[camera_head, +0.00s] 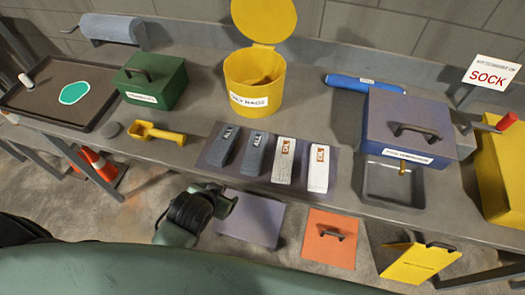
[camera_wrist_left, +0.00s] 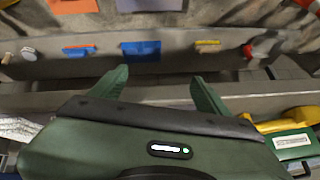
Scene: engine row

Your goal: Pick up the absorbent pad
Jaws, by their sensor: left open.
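No item is legibly labelled as the absorbent pad. Two grey packs (camera_head: 226,148) (camera_head: 254,155) and two white packs with brown marks (camera_head: 283,161) (camera_head: 318,169) lie in a row on a dark mat (camera_head: 209,157) on the bench; I cannot tell whether one is the pad. My left gripper (camera_head: 222,199) is in front of the bench edge, below the grey packs and apart from them. In the left wrist view its two green fingers (camera_wrist_left: 160,88) are spread with nothing between them. My right gripper is not in view.
The bench (camera_head: 190,60) also holds a yellow bucket (camera_head: 252,85), a green box (camera_head: 155,82), a yellow scoop (camera_head: 158,133), a blue roll (camera_head: 361,85), a blue box (camera_head: 408,125) and a tray (camera_head: 60,108). Orange (camera_head: 329,240) and yellow (camera_head: 417,263) handled panels show below the bench.

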